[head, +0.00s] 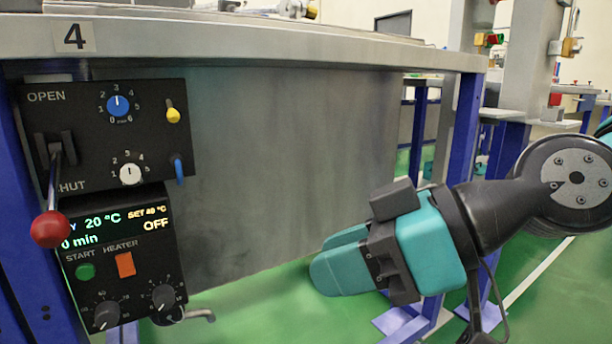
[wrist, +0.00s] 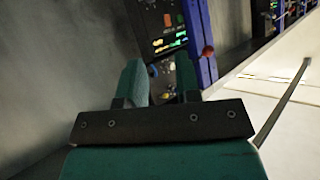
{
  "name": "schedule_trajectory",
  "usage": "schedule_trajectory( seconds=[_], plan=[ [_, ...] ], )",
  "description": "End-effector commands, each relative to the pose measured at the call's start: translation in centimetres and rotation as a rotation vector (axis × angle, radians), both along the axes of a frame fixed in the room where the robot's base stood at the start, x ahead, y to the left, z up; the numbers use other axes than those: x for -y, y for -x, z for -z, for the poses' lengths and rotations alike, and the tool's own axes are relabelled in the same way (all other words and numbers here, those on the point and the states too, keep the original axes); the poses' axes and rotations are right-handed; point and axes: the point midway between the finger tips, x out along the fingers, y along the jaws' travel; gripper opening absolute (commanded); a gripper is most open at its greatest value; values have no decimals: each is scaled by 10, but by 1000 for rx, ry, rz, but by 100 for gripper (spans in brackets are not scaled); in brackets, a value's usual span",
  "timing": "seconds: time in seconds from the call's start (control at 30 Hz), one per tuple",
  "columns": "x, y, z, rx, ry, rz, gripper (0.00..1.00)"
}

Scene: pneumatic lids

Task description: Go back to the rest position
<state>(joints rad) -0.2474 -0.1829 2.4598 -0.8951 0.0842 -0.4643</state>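My gripper (head: 322,258) has teal fingers and hangs in the air to the right of the control panels, in front of the grey bench side. It touches nothing in view. In the wrist view my gripper (wrist: 160,70) shows two fingers with an empty gap between them. The upper black panel (head: 95,110) has a lever with a red ball (head: 50,229) that points down by the SHUT label. The ball also shows in the wrist view (wrist: 208,51). The lower panel (head: 125,245) reads 20 °C, SET 40 °C and OFF; part of its text is cut off or hidden by the ball.
A steel bench top (head: 250,45) marked 4 runs above the panels. Its blue leg (head: 465,125) stands behind my arm on the right. A small metal tap (head: 198,315) sticks out below the lower panel. Green floor (head: 265,305) is clear under the bench.

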Motion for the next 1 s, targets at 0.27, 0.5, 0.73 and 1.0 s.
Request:
schedule_trajectory(
  seconds=[0.27,0.5,0.73,1.0],
  plan=[
    [97,49,-1,-534,526,315,31],
    [116,58,-55,-622,603,390,31],
    [115,58,-136,-620,601,387,31],
    [115,58,-240,-619,600,386,31]
  ],
)
